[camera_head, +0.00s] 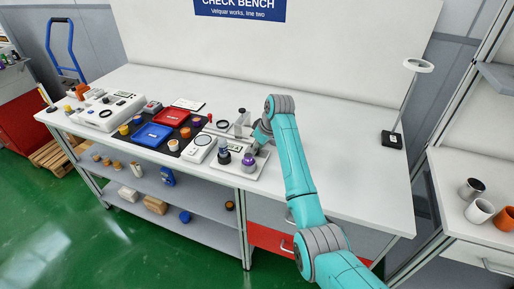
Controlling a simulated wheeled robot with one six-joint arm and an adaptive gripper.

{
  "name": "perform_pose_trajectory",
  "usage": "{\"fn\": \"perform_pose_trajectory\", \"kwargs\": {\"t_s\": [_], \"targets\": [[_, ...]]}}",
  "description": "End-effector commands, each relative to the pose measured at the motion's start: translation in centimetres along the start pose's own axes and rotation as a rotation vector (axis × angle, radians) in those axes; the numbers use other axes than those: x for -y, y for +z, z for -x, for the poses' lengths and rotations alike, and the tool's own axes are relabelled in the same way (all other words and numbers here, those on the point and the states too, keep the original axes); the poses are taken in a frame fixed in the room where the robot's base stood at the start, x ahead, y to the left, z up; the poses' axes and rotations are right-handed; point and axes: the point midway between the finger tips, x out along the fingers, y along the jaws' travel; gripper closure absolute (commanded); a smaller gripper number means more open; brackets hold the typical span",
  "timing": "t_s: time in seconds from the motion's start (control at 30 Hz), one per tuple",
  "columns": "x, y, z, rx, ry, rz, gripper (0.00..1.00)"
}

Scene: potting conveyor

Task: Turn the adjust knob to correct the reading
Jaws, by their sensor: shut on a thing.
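My gripper (253,148) is at the end of my teal arm, low over a pale instrument plate (239,175) near the bench's front edge. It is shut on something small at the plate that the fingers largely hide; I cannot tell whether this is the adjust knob. A purple round piece (249,163) shows just below the fingers. A dark round-topped piece (224,157) stands to its left. A white unit with a round dial (203,140) is further left. Its reading is too small to make out.
A blue tray (152,136) and a red tray (172,117) lie on a dark mat to the left, among several small parts. A lamp on a black base (392,139) stands at the right. The bench between my arm and the lamp is clear.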

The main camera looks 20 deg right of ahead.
Motion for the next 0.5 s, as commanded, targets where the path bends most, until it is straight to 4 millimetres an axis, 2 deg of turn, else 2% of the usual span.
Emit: {"fn": "perform_pose_trajectory", "kwargs": {"t_s": [0.5], "targets": [[0.2, -0.02, -0.03, 0.0, 0.128, -0.306, 1.0]]}}
